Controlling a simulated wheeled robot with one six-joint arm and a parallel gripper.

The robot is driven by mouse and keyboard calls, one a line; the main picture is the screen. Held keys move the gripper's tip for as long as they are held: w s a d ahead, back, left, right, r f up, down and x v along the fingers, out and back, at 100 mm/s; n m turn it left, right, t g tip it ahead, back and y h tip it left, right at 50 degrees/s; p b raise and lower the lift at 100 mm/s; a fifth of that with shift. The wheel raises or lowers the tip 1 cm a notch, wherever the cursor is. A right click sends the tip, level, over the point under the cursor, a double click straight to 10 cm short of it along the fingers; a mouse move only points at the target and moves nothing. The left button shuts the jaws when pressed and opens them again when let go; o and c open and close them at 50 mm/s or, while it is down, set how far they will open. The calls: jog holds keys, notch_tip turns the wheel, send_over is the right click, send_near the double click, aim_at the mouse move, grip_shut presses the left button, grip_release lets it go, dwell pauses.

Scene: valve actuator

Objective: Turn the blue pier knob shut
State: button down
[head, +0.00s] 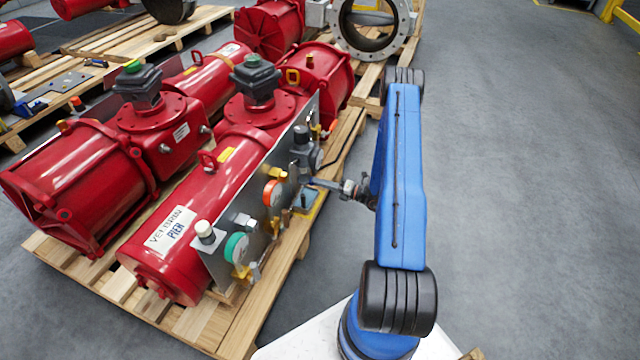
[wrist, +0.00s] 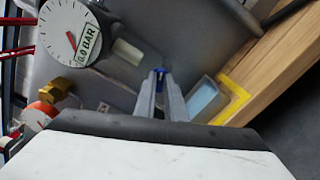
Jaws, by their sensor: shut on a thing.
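The blue knob (wrist: 160,71) shows as a small blue piece between the fingertips of my gripper (wrist: 163,78) in the wrist view. My gripper is shut on it, and the fingers hide most of it. The knob's turn angle cannot be told. In the head view my gripper (head: 318,183) reaches left from my blue arm to the grey panel (head: 262,232) on the side of the nearest red actuator (head: 190,205). The knob itself is too small to make out there.
A white dial (wrist: 68,32) with a red needle and a "0.0 BAR" tag is beside the fingers. A green gauge (head: 236,247) and an orange gauge (head: 272,193) stick out from the panel. The wooden pallet (head: 240,325) lies below; grey floor (head: 530,190) is clear at right.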

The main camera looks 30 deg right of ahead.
jog(key=m, duration=0.4)
jog(key=shift+d+f+m, duration=0.1)
jog(key=shift+m, duration=0.3)
dwell(0.4)
jog(key=c, duration=1.8)
grip_release()
jog(key=v, duration=1.7)
jog(key=shift+s+d+f, duration=0.1)
jog(key=shift+s+d, duration=0.05)
jog(key=shift+s, duration=0.05)
